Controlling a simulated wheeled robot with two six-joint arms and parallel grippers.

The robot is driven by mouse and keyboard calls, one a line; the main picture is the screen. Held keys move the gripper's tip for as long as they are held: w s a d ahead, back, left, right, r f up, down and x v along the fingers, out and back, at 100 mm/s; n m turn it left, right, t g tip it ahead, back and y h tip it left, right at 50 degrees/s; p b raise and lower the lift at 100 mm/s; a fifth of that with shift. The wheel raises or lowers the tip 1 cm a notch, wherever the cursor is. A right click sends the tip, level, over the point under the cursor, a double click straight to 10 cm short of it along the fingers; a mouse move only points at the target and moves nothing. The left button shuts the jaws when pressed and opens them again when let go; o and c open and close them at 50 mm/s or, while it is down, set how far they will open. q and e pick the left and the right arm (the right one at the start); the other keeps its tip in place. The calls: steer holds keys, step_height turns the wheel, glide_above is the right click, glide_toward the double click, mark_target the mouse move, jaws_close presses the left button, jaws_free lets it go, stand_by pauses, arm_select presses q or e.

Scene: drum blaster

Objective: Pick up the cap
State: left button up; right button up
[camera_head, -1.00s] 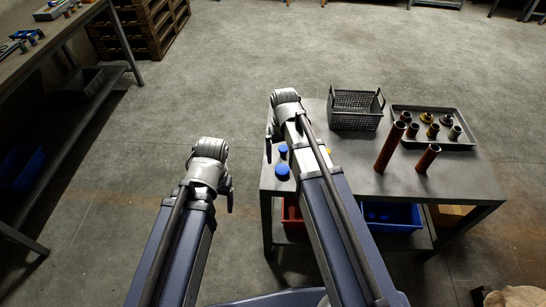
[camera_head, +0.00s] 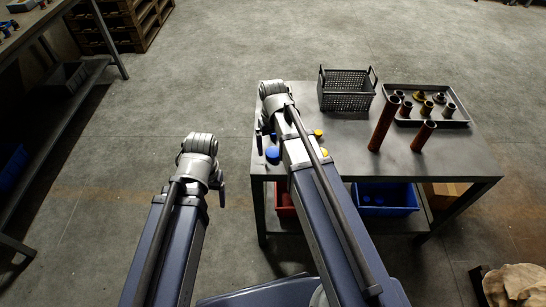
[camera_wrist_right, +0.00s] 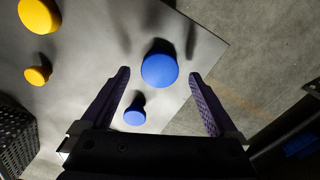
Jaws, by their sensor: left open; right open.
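A large blue cap (camera_head: 272,155) lies on the grey table near its left edge. In the right wrist view the large blue cap (camera_wrist_right: 158,70) shows between my right fingertips, with a smaller blue cap (camera_wrist_right: 134,115) nearer the palm. My right gripper (camera_wrist_right: 159,75) is open and empty above the caps; I cannot tell its exact height. In the head view my right gripper (camera_head: 266,143) points down over the table's left edge, its fingers partly hidden. Two yellow caps (camera_wrist_right: 40,15) (camera_wrist_right: 38,75) lie at the left of the wrist view. My left gripper (camera_head: 220,190) is open, left of the table.
A black wire basket (camera_head: 346,90) stands at the back of the table (camera_head: 350,150). Copper tubes (camera_head: 384,125) stand upright beside a grey tray (camera_head: 455,118) of small parts. Blue and red bins (camera_head: 385,205) sit on the lower shelf. A workbench is at far left, with open floor between.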

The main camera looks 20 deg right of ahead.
mark_target(273, 152)
step_height(273, 152, down, 3)
steer(key=shift+r+b, duration=0.2)
steer(key=shift+b, duration=0.6)
arm_select(q)
step_height(273, 152, down, 2)
steer(key=shift+f, duration=0.25)
arm_select(e)
steer(key=shift+r, duration=0.1)
steer(key=c, duration=1.3)
arm_select(q)
steer(key=shift+r, duration=0.15)
arm_select(e)
steer(key=shift+c, duration=0.2)
arm_select(q)
step_height(273, 152, up, 10)
steer(key=p, duration=1)
arm_select(e)
step_height(273, 152, up, 10)
